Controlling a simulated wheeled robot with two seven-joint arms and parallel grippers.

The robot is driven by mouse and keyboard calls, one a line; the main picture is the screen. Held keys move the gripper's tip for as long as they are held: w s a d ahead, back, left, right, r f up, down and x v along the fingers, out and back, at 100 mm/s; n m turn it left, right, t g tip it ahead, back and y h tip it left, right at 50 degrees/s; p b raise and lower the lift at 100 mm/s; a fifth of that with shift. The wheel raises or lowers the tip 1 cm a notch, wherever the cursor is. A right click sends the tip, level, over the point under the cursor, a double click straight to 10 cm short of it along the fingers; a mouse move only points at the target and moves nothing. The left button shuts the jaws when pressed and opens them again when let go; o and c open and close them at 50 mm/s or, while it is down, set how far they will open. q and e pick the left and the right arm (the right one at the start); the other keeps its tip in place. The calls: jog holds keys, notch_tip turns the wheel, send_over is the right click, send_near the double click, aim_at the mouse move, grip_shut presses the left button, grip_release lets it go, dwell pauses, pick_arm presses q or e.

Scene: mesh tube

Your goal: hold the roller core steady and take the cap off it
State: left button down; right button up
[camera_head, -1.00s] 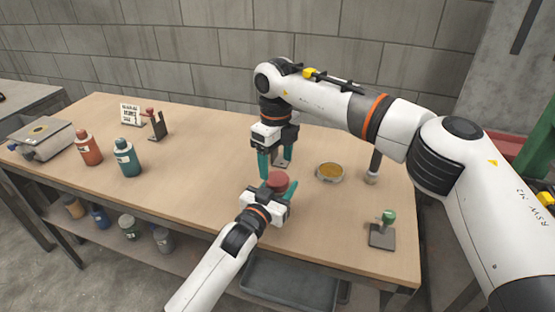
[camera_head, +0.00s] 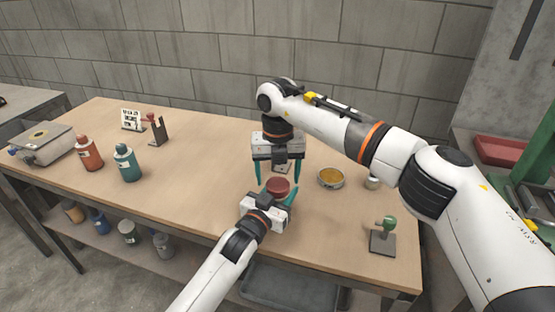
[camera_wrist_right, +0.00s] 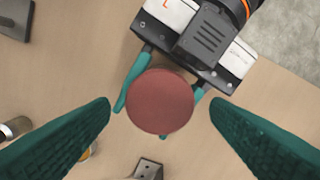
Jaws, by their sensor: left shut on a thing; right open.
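The round red cap (camera_head: 278,186) shows near the front middle of the table in the head view. In the right wrist view the cap (camera_wrist_right: 160,101) is a dull red disc seen from straight above. The roller core under it is hidden by the cap and the left gripper. My left gripper (camera_head: 281,191) is shut around the piece below the cap, its teal fingers on either side. My right gripper (camera_head: 279,174) points down just above the cap, with its teal fingers spread wide. In the right wrist view its fingers (camera_wrist_right: 160,112) stand apart from the cap.
A round tin with amber contents (camera_head: 331,178) stands right of the grippers. A green-knobbed stand (camera_head: 384,236) is at front right. Orange (camera_head: 88,153) and teal (camera_head: 127,163) bottles stand at left. The table between them and the grippers is clear.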

jog(key=shift+f, duration=1.15)
jog(key=c, duration=1)
jog(key=n, duration=0.4)
jog(key=shift+r, duration=0.1)
jog(key=n, duration=0.5)
jog(key=shift+a, duration=0.1)
jog(key=shift+r, duration=0.1)
jog(key=shift+r, duration=1)
